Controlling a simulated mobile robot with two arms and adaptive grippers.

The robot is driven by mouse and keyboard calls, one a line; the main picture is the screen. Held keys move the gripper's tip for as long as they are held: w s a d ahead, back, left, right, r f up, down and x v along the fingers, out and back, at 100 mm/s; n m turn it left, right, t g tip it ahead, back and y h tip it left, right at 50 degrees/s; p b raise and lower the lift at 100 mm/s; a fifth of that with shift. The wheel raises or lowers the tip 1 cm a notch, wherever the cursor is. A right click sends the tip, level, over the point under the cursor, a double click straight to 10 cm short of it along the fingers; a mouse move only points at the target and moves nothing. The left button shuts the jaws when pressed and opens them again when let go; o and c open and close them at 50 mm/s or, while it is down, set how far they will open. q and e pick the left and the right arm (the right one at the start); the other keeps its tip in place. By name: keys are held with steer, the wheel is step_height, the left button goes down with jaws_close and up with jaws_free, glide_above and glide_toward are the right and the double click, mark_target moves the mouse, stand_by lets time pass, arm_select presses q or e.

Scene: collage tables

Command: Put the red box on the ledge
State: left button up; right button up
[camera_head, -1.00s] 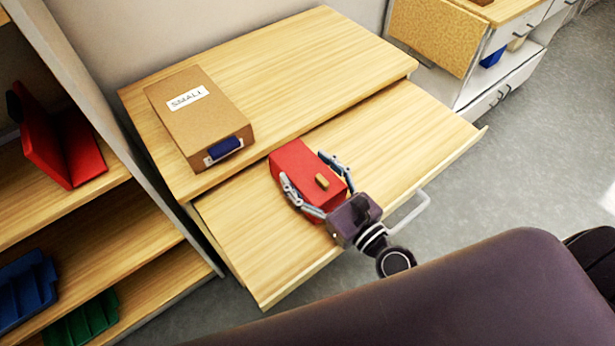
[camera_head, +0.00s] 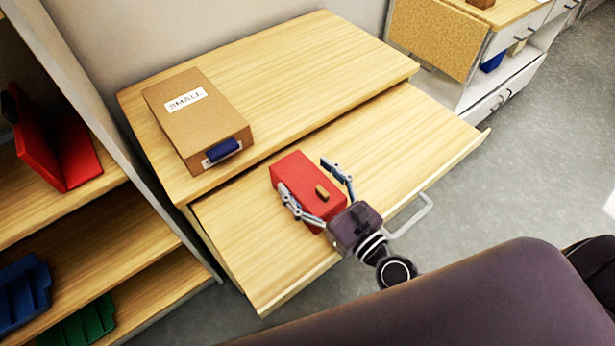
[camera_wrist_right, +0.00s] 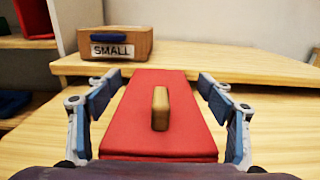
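The red box (camera_head: 305,178) has a small wooden knob on top and appears to rest on the lower pulled-out wooden surface (camera_head: 400,125), close to the step up to the higher tabletop (camera_head: 300,55). My right gripper (camera_head: 312,182) is open, with one finger on each side of the box. In the right wrist view the red box (camera_wrist_right: 160,105) lies between the spread fingers, with a gap visible on both sides. Its underside is hidden. I cannot tell which surface is the ledge. My left gripper is not in view.
A cardboard box labelled SMALL (camera_head: 205,130) with a blue latch stands on the higher tabletop. A shelf at left holds a red bin (camera_head: 60,150), a blue bin (camera_head: 22,290) and a green bin (camera_head: 85,325). The right part of both wooden surfaces is clear.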

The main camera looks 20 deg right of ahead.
mark_target(328, 199)
steer(key=shift+o, duration=1.3)
steer(key=shift+r, duration=0.1)
steer(key=shift+r+p, duration=0.6)
steer(key=shift+p, duration=0.1)
steer(key=b+v, duration=0.1)
steer(key=v, duration=0.2)
steer(key=b+v, duration=0.2)
steer(key=v, duration=0.1)
steer(key=b+v, duration=0.1)
steer(key=v, duration=0.3)
steer(key=shift+s+f+b, duration=0.1)
steer(key=shift+f+b, duration=0.15)
steer(key=shift+b, duration=0.1)
steer(key=shift+v, duration=0.9)
steer(key=shift+r, duration=0.2)
steer(key=shift+r, duration=0.15)
